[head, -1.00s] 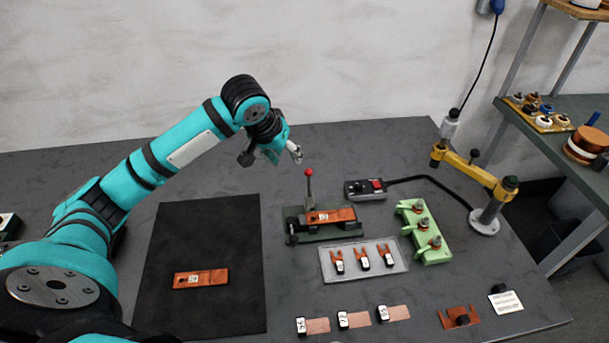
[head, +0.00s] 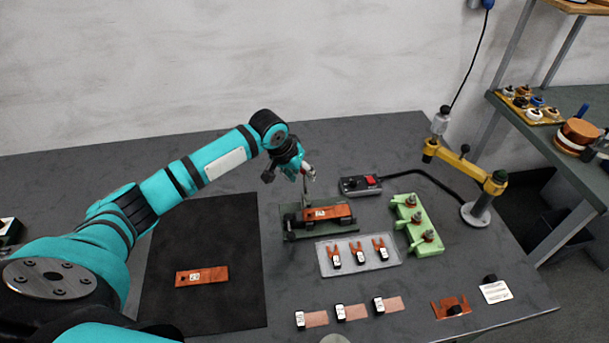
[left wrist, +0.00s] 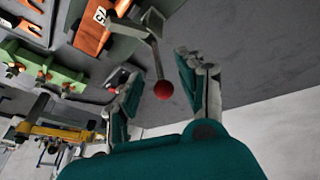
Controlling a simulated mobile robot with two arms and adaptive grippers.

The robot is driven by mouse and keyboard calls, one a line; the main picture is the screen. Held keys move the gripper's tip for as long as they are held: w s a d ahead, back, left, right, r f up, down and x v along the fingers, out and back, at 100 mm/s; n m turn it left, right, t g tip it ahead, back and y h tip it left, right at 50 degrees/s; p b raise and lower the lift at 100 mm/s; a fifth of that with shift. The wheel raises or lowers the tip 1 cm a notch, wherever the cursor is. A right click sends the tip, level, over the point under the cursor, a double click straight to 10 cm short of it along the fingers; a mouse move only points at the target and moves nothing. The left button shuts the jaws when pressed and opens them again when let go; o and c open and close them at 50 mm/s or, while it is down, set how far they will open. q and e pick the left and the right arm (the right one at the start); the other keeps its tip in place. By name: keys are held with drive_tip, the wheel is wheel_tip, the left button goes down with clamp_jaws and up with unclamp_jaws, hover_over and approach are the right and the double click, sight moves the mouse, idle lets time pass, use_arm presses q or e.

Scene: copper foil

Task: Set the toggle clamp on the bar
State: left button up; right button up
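The toggle clamp (head: 307,191) stands on a dark green base (head: 292,236) with a labelled copper bar (head: 335,213) lying across it. The clamp's handle is upright, and its red knob (left wrist: 163,89) shows in the left wrist view. My left gripper (head: 309,172) is at the top of the handle and hides the knob in the head view. In the left wrist view my left gripper (left wrist: 158,70) is open, with the knob between its spread fingers and a gap on both sides. The copper bar (left wrist: 91,31) shows there beyond the handle. My right gripper is out of view.
A clear tray (head: 330,268) with several forked copper pieces lies in front of the clamp. A green block (head: 411,218) with posts and a black switch box (head: 361,185) are to its right. A yellow jointed arm (head: 461,164) stands farther right. Another copper bar (head: 202,276) lies on the black mat (head: 175,225).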

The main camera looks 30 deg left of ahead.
sight(305, 181)
use_arm(q)
drive_tip(key=shift+x, duration=1.4)
drive_tip(key=shift+c, duration=0.4)
clamp_jaws()
